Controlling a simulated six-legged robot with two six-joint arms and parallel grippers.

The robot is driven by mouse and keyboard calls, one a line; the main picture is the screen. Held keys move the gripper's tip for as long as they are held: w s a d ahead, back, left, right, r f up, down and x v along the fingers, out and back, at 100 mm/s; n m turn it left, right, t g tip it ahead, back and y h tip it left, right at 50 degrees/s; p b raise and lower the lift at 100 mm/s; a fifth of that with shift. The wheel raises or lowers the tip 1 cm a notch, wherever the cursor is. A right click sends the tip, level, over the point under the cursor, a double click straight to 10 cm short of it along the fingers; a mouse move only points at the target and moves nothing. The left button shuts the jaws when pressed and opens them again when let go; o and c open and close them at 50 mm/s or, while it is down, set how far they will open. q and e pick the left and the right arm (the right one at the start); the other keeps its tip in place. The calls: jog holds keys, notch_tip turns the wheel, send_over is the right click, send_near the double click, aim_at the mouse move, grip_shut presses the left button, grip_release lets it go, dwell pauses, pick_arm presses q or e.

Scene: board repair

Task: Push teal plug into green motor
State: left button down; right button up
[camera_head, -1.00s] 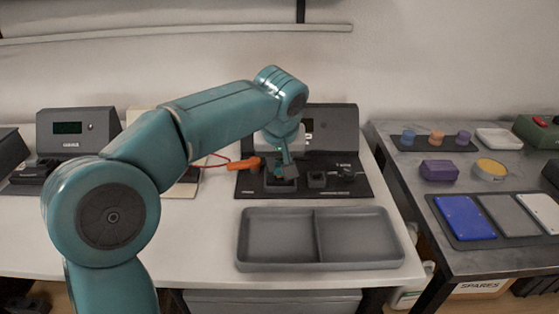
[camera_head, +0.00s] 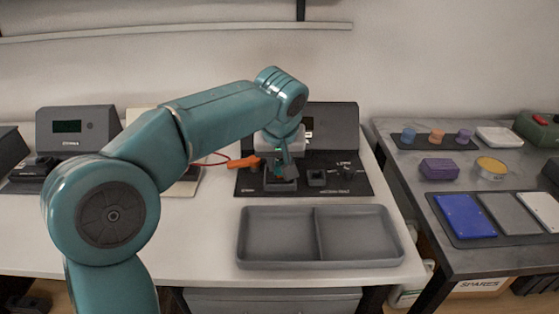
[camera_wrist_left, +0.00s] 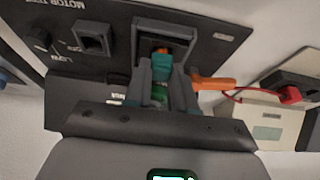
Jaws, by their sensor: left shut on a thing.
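My left gripper (camera_head: 284,166) is over the dark motor-test board, its fingers pointing down at a square socket (camera_wrist_left: 165,38). In the left wrist view the fingers are shut on a small teal plug (camera_wrist_left: 162,66). The plug is at the socket's mouth, with an orange bit showing just beyond it. I cannot tell how deep the plug sits. My right gripper is not in view.
An orange handle (camera_head: 243,162) with a red wire lies close beside the gripper. A second, empty-looking square socket (camera_wrist_left: 93,40) is on the board. A grey two-part tray (camera_head: 318,264) stands in front. The side table holds blue, grey and white plates.

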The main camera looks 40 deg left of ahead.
pick_arm(q)
jog(key=shift+f, duration=0.35)
dwell(0.3)
jog(key=c, duration=0.6)
grip_release()
jog(key=shift+r, duration=0.2)
jog(key=shift+r+p, duration=1.3)
jog(key=shift+r, duration=0.05)
jog(key=shift+r, duration=0.15)
notch_tip(320, 180, up, 6)
jog(key=p, duration=0.5)
jog(key=shift+p, duration=0.35)
jog(key=shift+f, duration=0.2)
